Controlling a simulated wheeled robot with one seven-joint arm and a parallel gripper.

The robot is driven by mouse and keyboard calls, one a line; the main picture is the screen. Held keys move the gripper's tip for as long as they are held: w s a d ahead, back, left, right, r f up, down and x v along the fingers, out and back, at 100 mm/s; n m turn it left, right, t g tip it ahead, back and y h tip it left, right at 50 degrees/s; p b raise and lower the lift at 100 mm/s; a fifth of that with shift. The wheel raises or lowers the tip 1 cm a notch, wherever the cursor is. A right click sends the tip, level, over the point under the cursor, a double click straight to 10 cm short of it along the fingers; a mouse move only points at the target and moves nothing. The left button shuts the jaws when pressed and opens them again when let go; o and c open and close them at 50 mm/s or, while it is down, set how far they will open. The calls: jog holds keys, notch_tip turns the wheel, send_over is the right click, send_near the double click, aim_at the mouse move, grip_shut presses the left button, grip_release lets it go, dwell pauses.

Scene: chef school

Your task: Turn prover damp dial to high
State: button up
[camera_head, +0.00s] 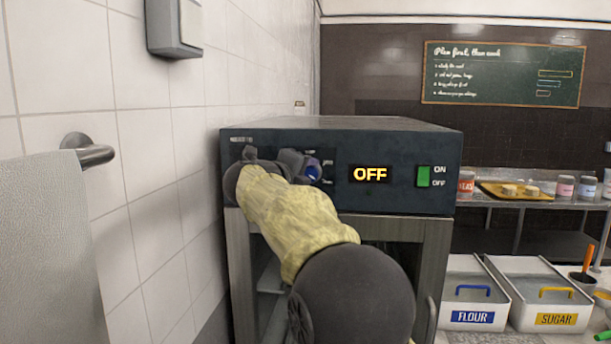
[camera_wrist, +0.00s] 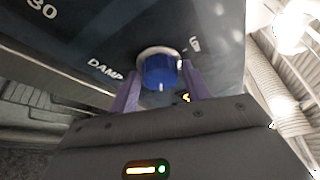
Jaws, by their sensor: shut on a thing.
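The prover (camera_head: 398,135) is a dark-fronted cabinet beside the tiled wall. Its blue damp dial (camera_head: 313,173) shows just right of my gripper (camera_head: 295,163), which partly covers the panel. In the wrist view the blue damp dial (camera_wrist: 158,72) stands out from the panel, with the word DAMP to its left. A short white mark on it faces the bottom of the picture. The purple fingers of my gripper (camera_wrist: 160,86) lie on both sides of the dial, shut on it. The dial's setting labels are only partly readable.
The prover's display (camera_head: 370,174) reads OFF, beside a green switch (camera_head: 424,177). A towel (camera_head: 50,250) hangs on a rail at left, near the wall. Flour (camera_head: 473,300) and sugar (camera_head: 540,300) bins stand at lower right.

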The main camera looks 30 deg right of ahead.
jog(key=o, duration=0.7)
jog(key=shift+o, duration=0.2)
jog(key=b+v, duration=0.4)
jog(key=v, duration=1.3)
jog(key=shift+a, duration=0.15)
jog(key=shift+r, duration=0.1)
